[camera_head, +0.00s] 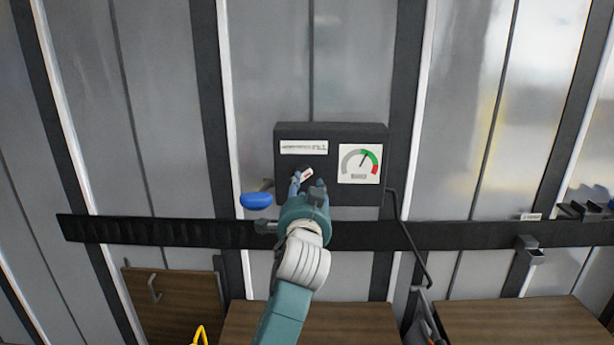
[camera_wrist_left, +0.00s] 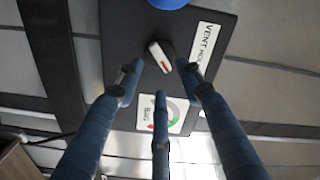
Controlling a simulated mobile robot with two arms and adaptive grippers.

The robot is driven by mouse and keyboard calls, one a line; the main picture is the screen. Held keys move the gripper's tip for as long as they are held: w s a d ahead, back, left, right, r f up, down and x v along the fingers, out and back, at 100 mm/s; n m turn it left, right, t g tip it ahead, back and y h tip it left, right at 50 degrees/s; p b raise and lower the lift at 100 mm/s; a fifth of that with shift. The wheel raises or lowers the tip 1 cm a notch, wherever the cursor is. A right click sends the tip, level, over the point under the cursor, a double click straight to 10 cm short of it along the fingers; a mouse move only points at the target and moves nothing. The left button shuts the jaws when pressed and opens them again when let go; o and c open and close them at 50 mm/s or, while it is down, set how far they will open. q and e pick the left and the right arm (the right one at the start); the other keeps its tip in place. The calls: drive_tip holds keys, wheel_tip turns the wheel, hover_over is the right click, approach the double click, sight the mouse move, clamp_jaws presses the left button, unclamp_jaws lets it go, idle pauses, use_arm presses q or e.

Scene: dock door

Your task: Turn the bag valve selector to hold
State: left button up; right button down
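A dark valve box (camera_head: 331,132) is mounted on the ribbed metal wall. Its selector knob (camera_head: 306,174), with a white and red face, is partly hidden by my left gripper (camera_head: 308,188) in the head view. In the left wrist view the knob (camera_wrist_left: 160,57) stands out from the box, its bar tilted. My left gripper's blue fingers (camera_wrist_left: 159,77) are spread open, with the knob just beyond the tips; I see no clear contact. A white label (camera_wrist_left: 205,42) reads "VENT" and a cut-off second word. My right gripper is out of view.
A round gauge (camera_head: 359,164) with its needle near the green band is right of the knob. A blue handle (camera_head: 256,200) sticks out at the box's lower left. A black rail (camera_head: 150,231) crosses the wall below. A bent dark pipe (camera_head: 405,235) runs down the right side.

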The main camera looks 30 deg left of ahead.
sight(307, 178)
use_arm(q)
drive_tip(key=shift+p+x, duration=0.55)
drive_tip(key=shift+x, duration=1.75)
drive_tip(key=shift+c, duration=0.3)
drive_tip(key=shift+d, duration=0.1)
clamp_jaws()
